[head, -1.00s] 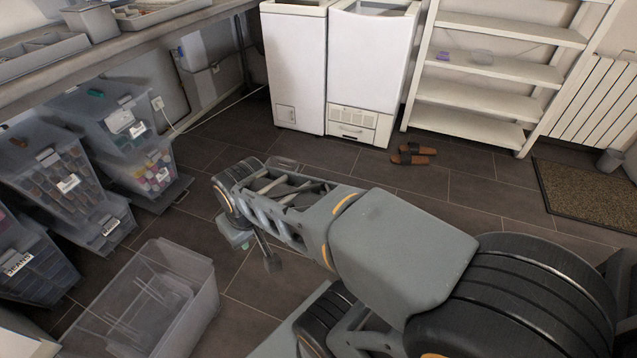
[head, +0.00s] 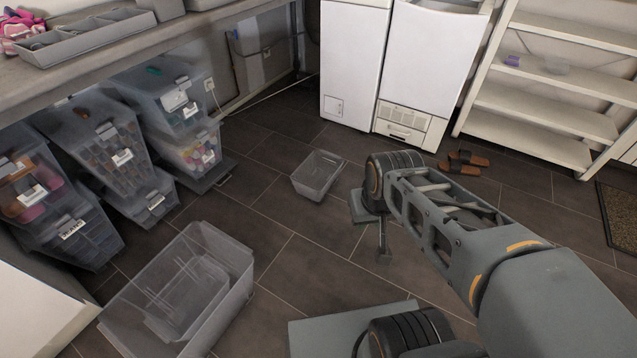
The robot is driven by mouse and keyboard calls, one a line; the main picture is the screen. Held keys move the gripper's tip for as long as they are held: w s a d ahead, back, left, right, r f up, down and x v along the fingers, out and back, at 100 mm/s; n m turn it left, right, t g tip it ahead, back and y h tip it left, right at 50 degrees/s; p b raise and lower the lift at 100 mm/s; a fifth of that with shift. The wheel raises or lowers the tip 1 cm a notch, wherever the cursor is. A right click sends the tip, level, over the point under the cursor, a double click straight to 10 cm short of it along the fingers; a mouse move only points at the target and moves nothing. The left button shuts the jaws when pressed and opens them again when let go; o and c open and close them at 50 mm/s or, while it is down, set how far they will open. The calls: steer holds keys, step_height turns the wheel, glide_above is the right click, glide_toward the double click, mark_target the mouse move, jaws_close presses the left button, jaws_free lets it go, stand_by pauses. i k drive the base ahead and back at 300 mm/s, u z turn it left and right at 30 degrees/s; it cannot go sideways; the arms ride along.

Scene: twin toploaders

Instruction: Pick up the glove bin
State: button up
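No label reading "glove" is legible, so I cannot tell for sure which container is the glove bin. A small grey open bin (head: 318,176) stands on the floor in the middle of the head view and looks empty. A larger clear open bin (head: 185,290) stands on the floor at the lower left, with what looks like another clear tub inside. My gripper (head: 375,232) hangs above the floor, right of and nearer than the small grey bin, apart from it. One finger shows pointing down; the other is not clear. I see nothing held.
Labelled clear tubs (head: 120,150) are stacked under the workbench (head: 140,52) at left. A grey tray (head: 95,38) and pink items (head: 20,28) are on the bench. White appliances (head: 425,70), slippers (head: 463,161) and a white shelf (head: 545,100) stand behind. Floor between the bins is clear.

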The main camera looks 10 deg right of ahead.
mark_target(320, 170)
steer(key=z, duration=0.15)
steer(key=i, duration=1.6)
steer(key=u, duration=0.85)
